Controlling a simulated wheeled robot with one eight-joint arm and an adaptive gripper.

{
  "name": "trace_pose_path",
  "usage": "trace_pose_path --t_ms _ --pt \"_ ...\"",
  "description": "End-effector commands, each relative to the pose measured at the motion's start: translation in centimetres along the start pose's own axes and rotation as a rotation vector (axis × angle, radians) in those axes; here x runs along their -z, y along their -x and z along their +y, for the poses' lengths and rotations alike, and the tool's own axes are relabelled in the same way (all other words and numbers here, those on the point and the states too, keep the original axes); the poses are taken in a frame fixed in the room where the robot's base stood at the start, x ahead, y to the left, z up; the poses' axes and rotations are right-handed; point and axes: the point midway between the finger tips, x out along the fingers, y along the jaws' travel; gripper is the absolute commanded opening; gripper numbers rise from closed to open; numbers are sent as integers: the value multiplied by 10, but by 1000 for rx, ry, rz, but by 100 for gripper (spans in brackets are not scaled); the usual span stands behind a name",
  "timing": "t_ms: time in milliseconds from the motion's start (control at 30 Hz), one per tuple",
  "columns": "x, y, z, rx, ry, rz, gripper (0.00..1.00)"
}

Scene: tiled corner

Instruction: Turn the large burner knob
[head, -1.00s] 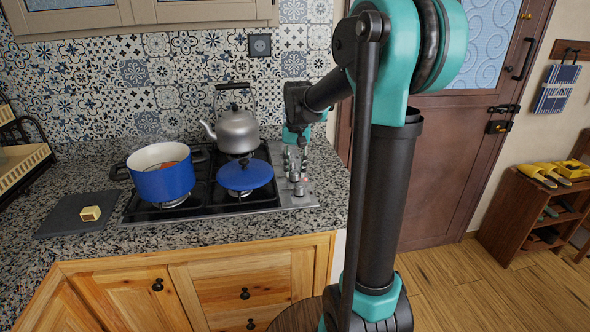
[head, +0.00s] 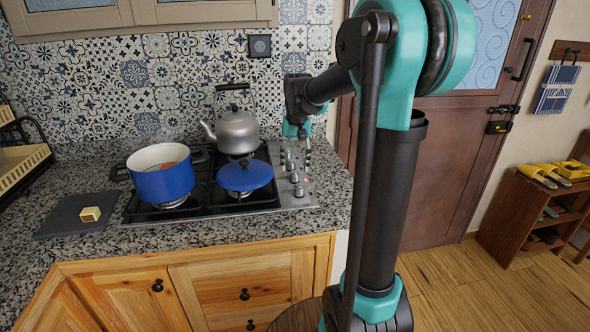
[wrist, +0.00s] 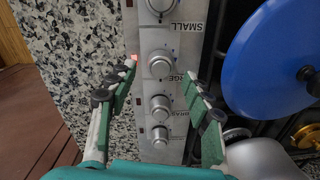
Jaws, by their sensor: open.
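The large burner knob (wrist: 160,65) is a round silver knob on the steel control strip, beside a partly covered label ending in "RGE". In the wrist view my gripper (wrist: 160,70) is open, with one finger on each side of this knob. A gap shows between the knob and both fingers; whether the tips are level with it in depth I cannot tell. In the head view my gripper (head: 296,150) is over the knob row at the hob's right end, small and partly mixed with the knobs.
A knob marked SMALL (wrist: 160,6) and two other knobs (wrist: 160,106) (wrist: 160,136) share the strip. A blue lid (head: 245,175), blue pot (head: 162,172) and kettle (head: 236,130) stand on the hob. Bare granite counter (wrist: 80,60) lies beside the strip.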

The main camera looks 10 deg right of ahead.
Motion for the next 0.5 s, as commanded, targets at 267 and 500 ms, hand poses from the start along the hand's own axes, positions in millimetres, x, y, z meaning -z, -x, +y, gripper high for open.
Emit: trace_pose_path --t_ms 267,500 --pt "0 58 0 0 0 0 50" --pt "0 89 0 0 0 0 50"
